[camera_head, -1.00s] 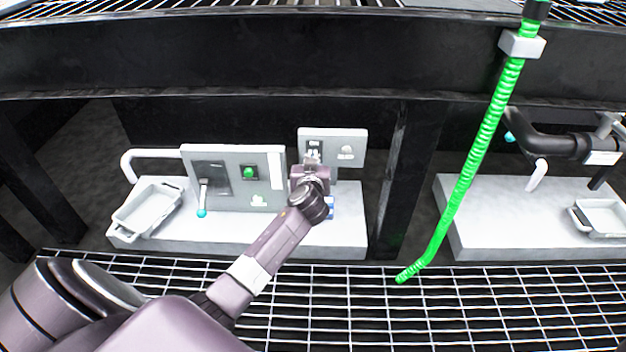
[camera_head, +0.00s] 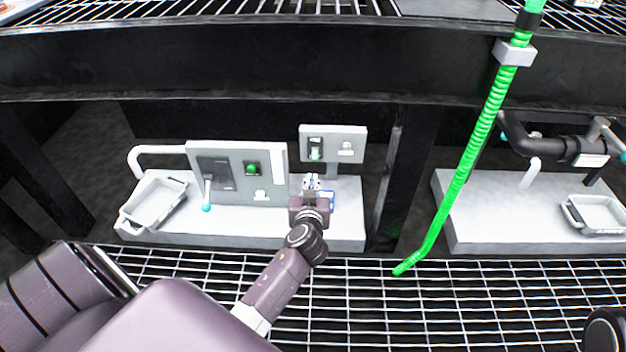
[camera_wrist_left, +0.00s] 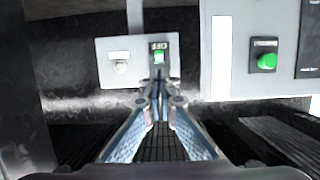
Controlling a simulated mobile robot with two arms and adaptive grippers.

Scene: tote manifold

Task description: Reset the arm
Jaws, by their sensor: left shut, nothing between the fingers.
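My left gripper (camera_head: 311,183) is shut and empty in the head view, just below a small grey switch panel on a post (camera_head: 333,144). In the left wrist view the closed fingertips (camera_wrist_left: 159,78) point towards the same panel (camera_wrist_left: 112,72), whose green-lit rocker switch (camera_wrist_left: 159,57) shows just beyond them; whether they touch it cannot be told. The switch (camera_head: 316,149) is clear of the gripper in the head view. A dark round part of what may be my right arm shows at the lower right edge; its gripper is not in view.
A larger grey panel (camera_head: 237,172) with a green button and a teal-tipped lever stands left. A white tray (camera_head: 153,205) lies beside it. A green hose (camera_head: 468,160) hangs at the right, near another tray (camera_head: 597,214) and black pipe. Metal grating (camera_head: 420,315) covers the floor in front.

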